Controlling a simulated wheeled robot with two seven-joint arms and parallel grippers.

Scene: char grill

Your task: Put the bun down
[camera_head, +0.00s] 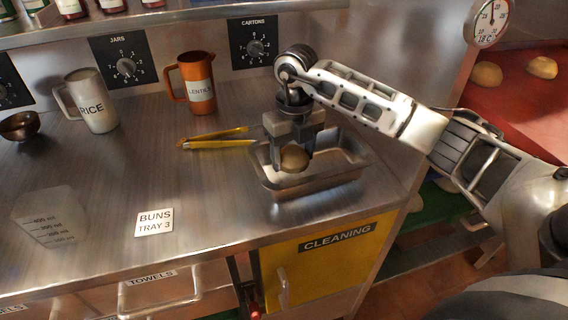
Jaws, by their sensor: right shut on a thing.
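A round tan bun (294,159) is between the fingers of my right gripper (294,150). The gripper points down and is shut on the bun. Both are over the inside of a shallow metal tray (336,178) near the counter's right end. I cannot tell whether the bun touches the tray's floor. A label reading "BUNS TRAY 3" (154,222) lies on the counter left of the tray. My left gripper is not in view.
Yellow-handled tongs (215,143) lie just left of the tray. An orange LENTILS jug (198,84), a white RICE jug (92,101) and a dark bowl (20,126) stand further back. Two more buns (541,67) sit on a red surface at right. The middle counter is clear.

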